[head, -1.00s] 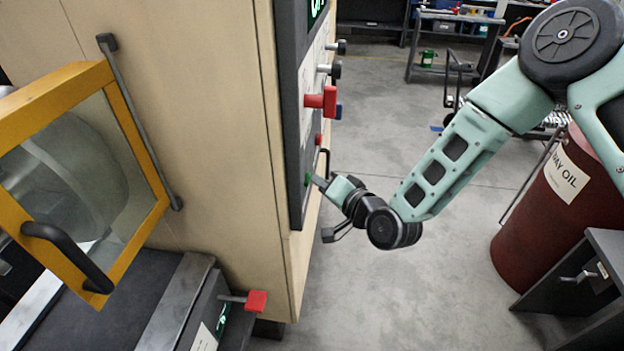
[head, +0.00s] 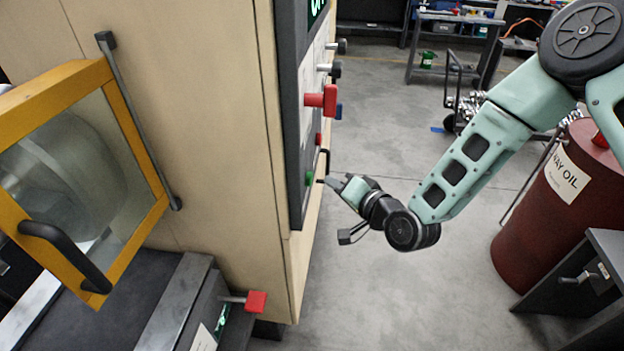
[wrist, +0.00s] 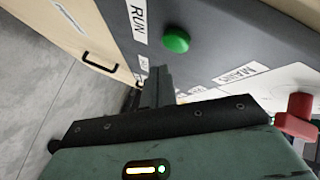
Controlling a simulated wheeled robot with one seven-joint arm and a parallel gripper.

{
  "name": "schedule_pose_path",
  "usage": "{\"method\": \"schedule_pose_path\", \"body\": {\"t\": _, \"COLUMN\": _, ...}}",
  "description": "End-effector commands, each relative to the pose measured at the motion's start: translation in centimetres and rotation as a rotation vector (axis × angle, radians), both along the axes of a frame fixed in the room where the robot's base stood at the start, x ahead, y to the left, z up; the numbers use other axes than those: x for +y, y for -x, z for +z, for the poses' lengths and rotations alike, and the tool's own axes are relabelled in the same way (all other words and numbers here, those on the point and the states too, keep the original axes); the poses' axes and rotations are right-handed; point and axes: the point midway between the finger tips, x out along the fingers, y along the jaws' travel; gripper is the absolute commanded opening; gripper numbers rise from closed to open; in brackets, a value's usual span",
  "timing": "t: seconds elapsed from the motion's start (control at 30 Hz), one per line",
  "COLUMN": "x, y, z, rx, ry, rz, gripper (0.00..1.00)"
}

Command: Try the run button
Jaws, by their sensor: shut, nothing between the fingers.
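The green run button (wrist: 176,40) is a round knob on the dark control panel, beside a label reading RUN (wrist: 137,20). It also shows low on the panel in the head view (head: 309,178). My gripper (wrist: 158,74) is shut and empty, its fingertips in front of the panel near the button. In the head view my gripper (head: 326,180) points left at the panel, with a small gap between its tips and the green button. The button is fully in sight in the wrist view.
A red knob (head: 322,100) and a smaller red button (head: 318,139) sit higher on the panel. A black handle (head: 325,160) is close to my gripper. A yellow-framed door (head: 130,140) is at left, a red oil barrel (head: 545,230) at right. Grey floor between is clear.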

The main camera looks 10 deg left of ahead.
Motion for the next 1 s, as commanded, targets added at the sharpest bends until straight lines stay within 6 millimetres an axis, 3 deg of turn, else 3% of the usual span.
{"method": "schedule_pose_path", "body": {"t": 0.4, "x": -3.6, "y": 0.1, "z": 0.0, "rx": 0.0, "ry": -0.002, "rz": -0.001, "gripper": 0.0}}
{"method": "schedule_pose_path", "body": {"t": 1.0, "x": -3.8, "y": 0.1, "z": 0.0, "rx": 0.0, "ry": -0.001, "rz": 0.0, "gripper": 0.0}}
